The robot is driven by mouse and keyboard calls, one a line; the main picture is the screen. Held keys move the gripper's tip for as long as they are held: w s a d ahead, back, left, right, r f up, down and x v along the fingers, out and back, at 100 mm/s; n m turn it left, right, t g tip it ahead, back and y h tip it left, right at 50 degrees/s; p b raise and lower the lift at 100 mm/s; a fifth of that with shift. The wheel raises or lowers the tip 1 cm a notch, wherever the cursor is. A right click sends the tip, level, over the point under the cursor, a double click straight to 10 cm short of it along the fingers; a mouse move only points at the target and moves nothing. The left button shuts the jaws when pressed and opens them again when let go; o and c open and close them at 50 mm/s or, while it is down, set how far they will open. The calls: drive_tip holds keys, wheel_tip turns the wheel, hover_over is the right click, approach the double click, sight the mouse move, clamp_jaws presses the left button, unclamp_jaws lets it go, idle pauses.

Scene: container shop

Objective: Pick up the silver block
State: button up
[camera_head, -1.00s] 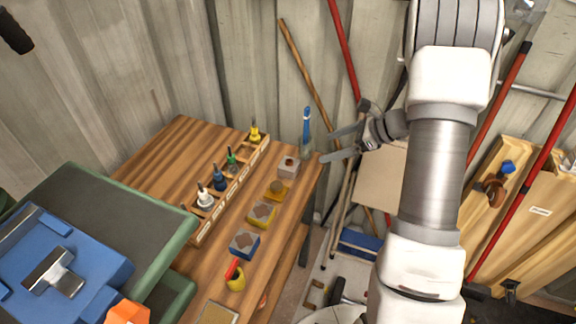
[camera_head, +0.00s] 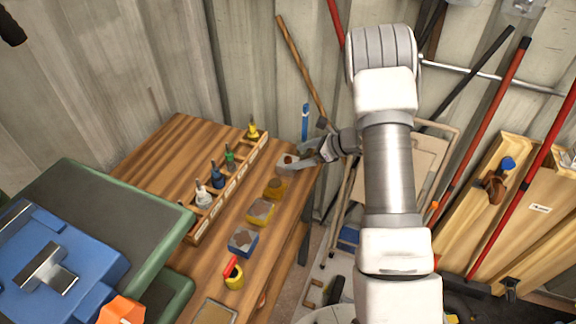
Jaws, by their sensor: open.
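The silver block (camera_head: 284,162) sits on the wooden table near its right edge, at the far end of a row of blocks. It is a small light-grey block with a brown patch on its top, and my gripper partly covers it. My gripper (camera_head: 294,160) is open and reaches in from the right. Its fingers are over or right beside the block. I cannot tell whether they touch it.
A gold block (camera_head: 275,189), a yellow block (camera_head: 260,211) and a blue block (camera_head: 242,242) line the table toward me. A wooden rack (camera_head: 232,190) of small bottles stands to the left. A yellow tape roll (camera_head: 234,278) lies nearer.

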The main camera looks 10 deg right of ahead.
sight(292, 160)
drive_tip(key=x, duration=0.5)
drive_tip(key=shift+s+f, duration=0.2)
drive_tip(key=shift+d, duration=0.1)
clamp_jaws()
